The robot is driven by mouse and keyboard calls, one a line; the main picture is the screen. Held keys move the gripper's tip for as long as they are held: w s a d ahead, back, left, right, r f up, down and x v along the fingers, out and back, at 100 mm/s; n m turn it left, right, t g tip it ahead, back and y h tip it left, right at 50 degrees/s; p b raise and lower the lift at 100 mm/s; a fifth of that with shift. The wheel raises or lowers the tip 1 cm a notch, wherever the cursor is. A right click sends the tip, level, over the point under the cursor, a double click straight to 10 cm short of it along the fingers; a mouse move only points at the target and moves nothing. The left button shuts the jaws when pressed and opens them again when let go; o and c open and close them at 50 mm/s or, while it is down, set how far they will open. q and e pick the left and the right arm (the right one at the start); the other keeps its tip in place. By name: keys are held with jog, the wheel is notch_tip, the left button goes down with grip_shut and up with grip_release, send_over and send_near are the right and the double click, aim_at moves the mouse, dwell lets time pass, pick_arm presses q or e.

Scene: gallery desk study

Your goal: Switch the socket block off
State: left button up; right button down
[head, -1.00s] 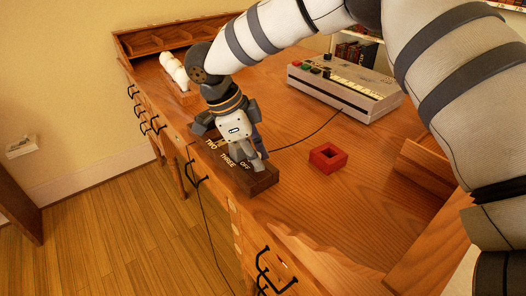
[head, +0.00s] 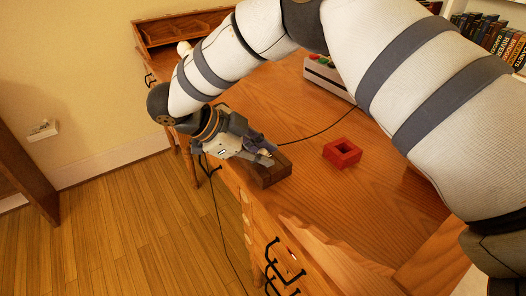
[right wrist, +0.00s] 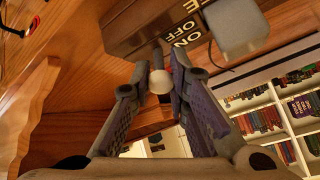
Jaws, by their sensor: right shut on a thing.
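The socket block (head: 275,175) is a dark brown wooden block near the desk's front edge. A pale grey plug-like cube (right wrist: 237,28) sits on the block. My left gripper is not in view.
A red square holder (head: 342,153) with a hole stands right of the block. A grey device with coloured buttons (head: 328,78) stands farther back, partly behind my arm. A black cord (head: 310,133) crosses the desk (head: 310,195). Bookshelves stand behind.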

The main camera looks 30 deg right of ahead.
jog(key=c, duration=1.5)
grip_release()
jog(key=v, duration=1.2)
jog(key=shift+w, duration=0.1)
